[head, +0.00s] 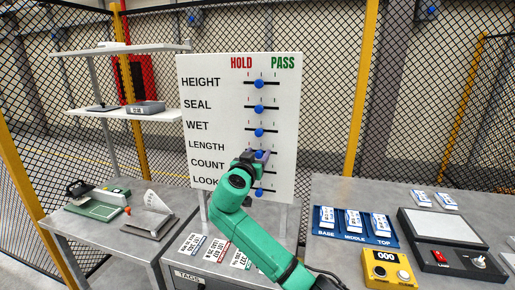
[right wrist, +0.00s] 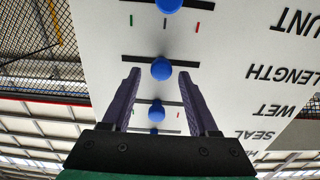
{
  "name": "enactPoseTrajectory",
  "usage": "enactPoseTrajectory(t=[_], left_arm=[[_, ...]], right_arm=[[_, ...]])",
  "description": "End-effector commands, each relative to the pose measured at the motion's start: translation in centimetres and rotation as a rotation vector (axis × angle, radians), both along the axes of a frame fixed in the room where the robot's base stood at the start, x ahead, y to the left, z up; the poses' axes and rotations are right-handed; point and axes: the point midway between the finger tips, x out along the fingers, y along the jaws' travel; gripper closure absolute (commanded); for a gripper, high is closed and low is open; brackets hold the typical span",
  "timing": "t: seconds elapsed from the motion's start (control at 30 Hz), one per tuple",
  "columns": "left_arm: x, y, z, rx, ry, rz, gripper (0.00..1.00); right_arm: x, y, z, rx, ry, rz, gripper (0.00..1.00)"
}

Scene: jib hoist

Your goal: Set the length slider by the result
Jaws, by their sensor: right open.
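The white board (head: 220,85) stands upright with HOLD and PASS at the top and rows of blue slider knobs. The LENGTH knob (head: 259,154) sits around the middle of its slot. My right gripper (head: 262,156) is open in front of the LENGTH row and partly covers it. In the right wrist view the board is upside down, and the LENGTH knob (right wrist: 161,69) lies between the two spread fingers, with a gap on each side. The COUNT knob is hidden by my gripper in the head view, but it shows at the top of the right wrist view (right wrist: 168,4). My left gripper is out of view.
The HEIGHT (head: 259,84), SEAL (head: 259,109), WET (head: 259,132) and LOOK (head: 259,193) knobs are also near mid-slot. A table at right holds a blue tag tray (head: 324,230), a yellow counter (head: 388,270) and a lamp box (head: 446,226). A shelf (head: 125,113) stands at left.

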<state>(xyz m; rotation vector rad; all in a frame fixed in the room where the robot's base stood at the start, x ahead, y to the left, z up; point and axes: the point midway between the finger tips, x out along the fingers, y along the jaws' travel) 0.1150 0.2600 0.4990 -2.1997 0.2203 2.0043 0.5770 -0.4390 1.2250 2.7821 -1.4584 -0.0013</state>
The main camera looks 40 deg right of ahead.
Motion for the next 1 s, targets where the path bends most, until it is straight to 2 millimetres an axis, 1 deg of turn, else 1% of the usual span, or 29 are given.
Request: enactPoseTrajectory(t=[0.07,0.27,0.37,0.4,0.43,1.0], left_arm=[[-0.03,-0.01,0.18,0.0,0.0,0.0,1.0],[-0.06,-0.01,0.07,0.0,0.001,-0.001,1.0],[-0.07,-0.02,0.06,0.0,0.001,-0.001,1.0],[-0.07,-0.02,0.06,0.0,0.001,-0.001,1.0],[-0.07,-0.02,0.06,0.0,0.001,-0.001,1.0],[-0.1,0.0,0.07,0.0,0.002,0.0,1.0]], right_arm=[[0.21,-0.33,0.02,0.001,0.001,0.0,0.4],[0.25,-0.33,-0.09,0.001,0.0,0.001,0.4],[0.24,-0.31,-0.09,0.001,-0.001,0.001,0.74],[0.24,-0.31,-0.08,0.001,-0.001,0.001,0.9],[0.24,-0.31,-0.09,0.001,0.0,0.001,1.0],[0.22,-0.28,-0.08,0.001,0.001,0.001,1.0]])
